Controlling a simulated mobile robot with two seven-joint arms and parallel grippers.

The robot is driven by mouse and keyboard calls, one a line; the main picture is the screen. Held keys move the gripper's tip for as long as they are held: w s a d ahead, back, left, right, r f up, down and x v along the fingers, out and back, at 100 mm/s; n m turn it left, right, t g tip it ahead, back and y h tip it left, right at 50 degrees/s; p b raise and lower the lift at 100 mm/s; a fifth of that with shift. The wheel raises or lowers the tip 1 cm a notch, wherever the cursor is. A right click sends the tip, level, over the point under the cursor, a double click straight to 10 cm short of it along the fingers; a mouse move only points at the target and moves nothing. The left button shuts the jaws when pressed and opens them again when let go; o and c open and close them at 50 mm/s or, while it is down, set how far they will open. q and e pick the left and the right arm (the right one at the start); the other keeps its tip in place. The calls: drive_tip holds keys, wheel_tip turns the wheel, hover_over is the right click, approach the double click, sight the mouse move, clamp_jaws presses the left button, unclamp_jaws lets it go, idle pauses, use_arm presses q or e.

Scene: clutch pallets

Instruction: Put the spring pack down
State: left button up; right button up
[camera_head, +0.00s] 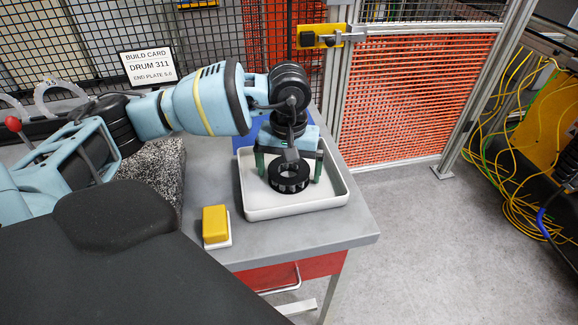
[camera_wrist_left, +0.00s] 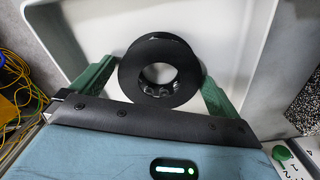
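The spring pack (camera_head: 289,186) is a black ring with small metal coils between its plates. It lies flat in the white tray (camera_head: 300,209) at the table corner. My left gripper (camera_head: 290,172) points down over the tray, its green fingers on either side of the ring. The fingers look open, with a narrow gap to the ring on each side in the head view. In the left wrist view the spring pack (camera_wrist_left: 186,88) sits between the fingertips of my left gripper (camera_wrist_left: 160,78). My right gripper is not in view.
A yellow block on a white base (camera_head: 215,225) stands on the grey table left of the tray. A build card sign (camera_head: 148,66) and a dark speckled block (camera_head: 155,170) are further left. Mesh fencing (camera_head: 415,100) stands behind. Yellow cables (camera_head: 520,200) lie on the floor at right.

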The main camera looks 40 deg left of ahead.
use_arm(q)
wheel_tip(320, 180, up, 12)
drive_tip(key=shift+r, duration=0.2)
idle(0.5)
